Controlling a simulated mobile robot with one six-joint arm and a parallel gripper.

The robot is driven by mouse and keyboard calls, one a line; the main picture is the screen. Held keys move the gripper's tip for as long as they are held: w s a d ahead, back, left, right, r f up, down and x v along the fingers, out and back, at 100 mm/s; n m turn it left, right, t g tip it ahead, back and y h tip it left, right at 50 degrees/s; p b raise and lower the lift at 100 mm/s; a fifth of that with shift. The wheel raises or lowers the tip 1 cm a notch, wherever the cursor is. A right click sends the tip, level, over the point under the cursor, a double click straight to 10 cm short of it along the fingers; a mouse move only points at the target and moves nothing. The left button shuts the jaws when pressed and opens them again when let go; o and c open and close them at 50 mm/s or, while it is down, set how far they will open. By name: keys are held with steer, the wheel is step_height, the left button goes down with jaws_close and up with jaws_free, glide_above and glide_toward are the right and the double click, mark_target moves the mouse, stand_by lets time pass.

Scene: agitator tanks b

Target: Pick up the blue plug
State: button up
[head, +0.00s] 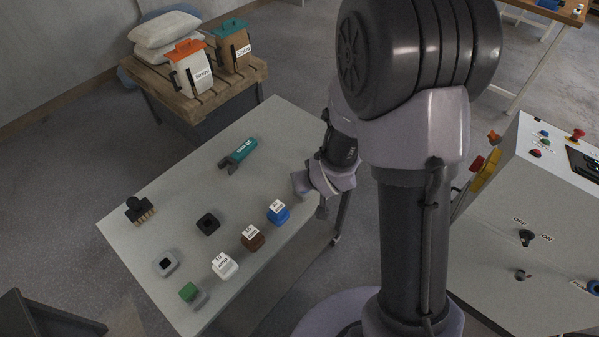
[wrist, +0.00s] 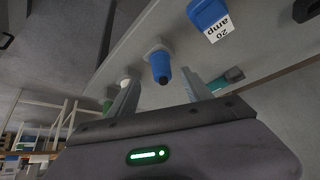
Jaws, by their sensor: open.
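A blue plug (wrist: 161,68) with a grey collar shows in the wrist view, in line with the gap between my fingers. My gripper (wrist: 161,76) is open, with one finger to each side of the plug in the picture. I cannot tell how deep the plug sits between them. In the head view my gripper (head: 322,208) points down at the table's right edge. I cannot make out the plug itself there. A blue block labelled 20 amp (wrist: 206,13) is at the top of the wrist view; a blue labelled block (head: 278,216) stands on the table in the head view.
A control cabinet (head: 500,270) stands at right.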

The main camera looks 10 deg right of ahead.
steer(key=b+x, duration=0.2)
steer(key=x, duration=0.5)
steer(key=shift+a+r, duration=0.1)
steer(key=shift+a, duration=0.05)
steer(key=shift+r, duration=0.1)
steer(key=shift+c, duration=0.2)
jaws_close()
